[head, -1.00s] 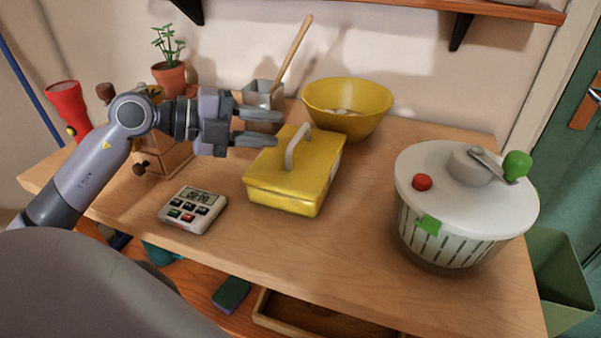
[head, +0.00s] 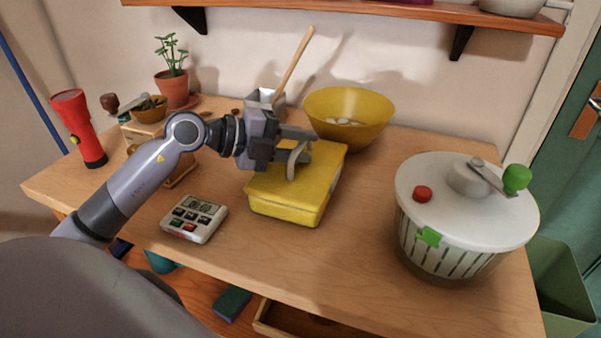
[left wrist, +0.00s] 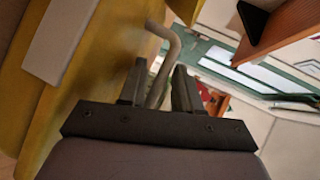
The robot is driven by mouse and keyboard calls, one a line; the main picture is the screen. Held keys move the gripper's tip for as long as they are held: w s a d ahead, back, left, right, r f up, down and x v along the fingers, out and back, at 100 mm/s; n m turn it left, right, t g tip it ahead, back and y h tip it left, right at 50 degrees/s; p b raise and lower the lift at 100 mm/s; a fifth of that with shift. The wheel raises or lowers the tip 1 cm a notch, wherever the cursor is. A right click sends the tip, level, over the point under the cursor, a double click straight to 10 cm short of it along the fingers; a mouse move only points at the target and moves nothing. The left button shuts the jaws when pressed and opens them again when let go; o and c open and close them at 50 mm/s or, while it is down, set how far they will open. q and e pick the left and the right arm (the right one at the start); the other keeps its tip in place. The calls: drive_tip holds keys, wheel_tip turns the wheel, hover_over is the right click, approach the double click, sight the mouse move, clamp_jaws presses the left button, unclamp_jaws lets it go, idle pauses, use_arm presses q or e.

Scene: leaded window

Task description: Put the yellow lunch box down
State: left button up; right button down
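The yellow lunch box (head: 290,204) stands flat on the wooden table, its grey arched handle (head: 306,150) upright. My left gripper (head: 300,147) is at the handle, above the lid. In the left wrist view the handle (left wrist: 172,48) passes between the two fingers (left wrist: 159,84); they look open around it, with only a little room beside it. The yellow box side (left wrist: 95,80) fills the left of that view. The hand hides part of the lid in the head view. My right gripper is not in view.
A yellow bowl (head: 350,125) stands close behind the box. A white timer (head: 194,219) is in front left, and a salad spinner (head: 455,225) at right. A red flashlight (head: 80,130), a potted plant (head: 172,85) and a grinder stand at left. Bare table (head: 345,240) lies front right of the box.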

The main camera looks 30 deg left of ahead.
use_arm(q)
drive_tip(key=shift+w+d, duration=0.1)
clamp_jaws()
drive_tip(key=shift+f, duration=0.1)
drive_tip(key=shift+f, duration=0.15)
idle(0.3)
